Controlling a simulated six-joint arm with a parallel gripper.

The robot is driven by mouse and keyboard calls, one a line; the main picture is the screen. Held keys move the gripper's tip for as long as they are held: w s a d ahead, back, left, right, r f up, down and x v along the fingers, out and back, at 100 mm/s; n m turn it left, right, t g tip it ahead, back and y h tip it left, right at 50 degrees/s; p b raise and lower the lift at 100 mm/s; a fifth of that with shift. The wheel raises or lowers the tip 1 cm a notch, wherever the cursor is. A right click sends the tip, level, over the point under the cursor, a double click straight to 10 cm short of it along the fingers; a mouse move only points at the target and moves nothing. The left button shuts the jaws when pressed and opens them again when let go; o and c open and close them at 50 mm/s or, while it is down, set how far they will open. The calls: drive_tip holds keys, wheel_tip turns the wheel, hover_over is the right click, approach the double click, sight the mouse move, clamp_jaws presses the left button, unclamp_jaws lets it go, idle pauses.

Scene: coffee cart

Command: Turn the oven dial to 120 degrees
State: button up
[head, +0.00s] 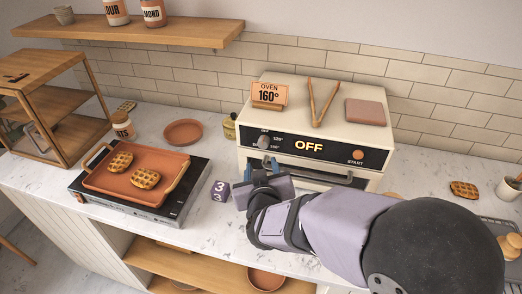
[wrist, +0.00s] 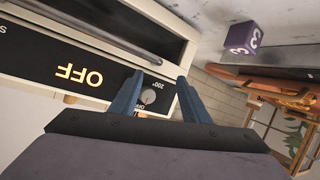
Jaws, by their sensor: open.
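The cream oven (head: 330,95) stands against the tiled wall, with a black front panel (head: 335,151) and a lit display (head: 309,146) reading OFF. The round grey dial (head: 264,142) is at the panel's left end, with small markings around it. Its pointer is too small to read. In the wrist view the dial (wrist: 149,97) shows between the two blue fingers, near a 200° mark. My gripper (head: 270,165) is open and empty, in front of and below the dial; it also shows in the wrist view (wrist: 160,78). I see no clear contact.
A sign (head: 269,96) on the oven reads OVEN 160°, beside tongs (head: 318,103) and a pinkish block (head: 365,111). An orange START button (head: 358,155) is at the panel's right. The oven handle (head: 310,172) runs below. A purple number cube (head: 220,190) sits left of my gripper.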

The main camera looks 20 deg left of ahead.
sight(263, 145)
drive_tip(key=shift+s+a+r+m+t+h, duration=0.55)
drive_tip(key=shift+s+r+m+t+h, duration=1.1)
drive_tip(key=shift+t, duration=0.85)
drive_tip(key=shift+w+a+f+p, duration=0.1)
drive_tip(key=shift+w+p, duration=0.25)
drive_tip(key=shift+w, duration=1.45)
drive_tip(key=shift+w+f+p, duration=0.1)
drive_tip(key=shift+w+p, duration=0.25)
drive_tip(key=shift+w, duration=1.4)
drive_tip(key=c, duration=1)
